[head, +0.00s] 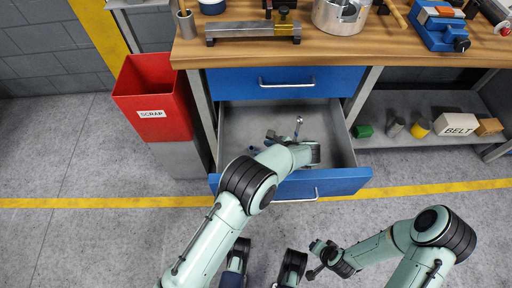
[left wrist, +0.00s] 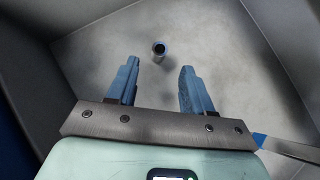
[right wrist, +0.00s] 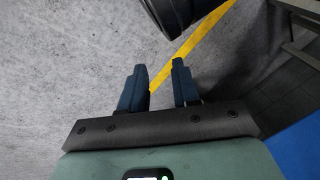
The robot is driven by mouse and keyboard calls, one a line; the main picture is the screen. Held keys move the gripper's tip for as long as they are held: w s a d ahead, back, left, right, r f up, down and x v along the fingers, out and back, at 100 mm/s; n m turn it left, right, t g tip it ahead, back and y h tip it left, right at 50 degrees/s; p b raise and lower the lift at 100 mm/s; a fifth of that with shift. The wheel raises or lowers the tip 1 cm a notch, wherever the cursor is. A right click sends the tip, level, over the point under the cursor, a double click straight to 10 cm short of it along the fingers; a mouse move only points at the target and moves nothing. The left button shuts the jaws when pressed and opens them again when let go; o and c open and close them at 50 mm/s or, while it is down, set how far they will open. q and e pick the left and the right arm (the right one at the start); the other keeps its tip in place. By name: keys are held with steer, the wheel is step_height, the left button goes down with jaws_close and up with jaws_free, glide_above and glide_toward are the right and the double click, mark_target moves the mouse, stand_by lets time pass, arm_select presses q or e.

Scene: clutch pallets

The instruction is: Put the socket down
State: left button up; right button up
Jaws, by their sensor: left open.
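The socket (left wrist: 158,52) is a small grey cylinder with a dark round hole. In the left wrist view it is on the bare drawer floor, just beyond and between my left fingertips, with neither finger touching it. My left gripper (left wrist: 160,67) is open, its two blue fingers apart. In the head view my left arm reaches into the open drawer (head: 338,130), where the left gripper (head: 272,138) is partly hidden and the socket cannot be made out clearly. My right gripper (right wrist: 160,75) is open and empty over the floor; it also shows in the head view (head: 315,258).
The workbench (head: 340,50) above carries a vise (head: 440,25) and metal parts. A red scrap bin (head: 155,95) stands left. A lower shelf (head: 400,142) holds several small items, including a belt box (head: 456,126).

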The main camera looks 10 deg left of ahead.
arm_select(q)
steer(key=shift+v, duration=1.85)
steer(key=shift+p, duration=0.3)
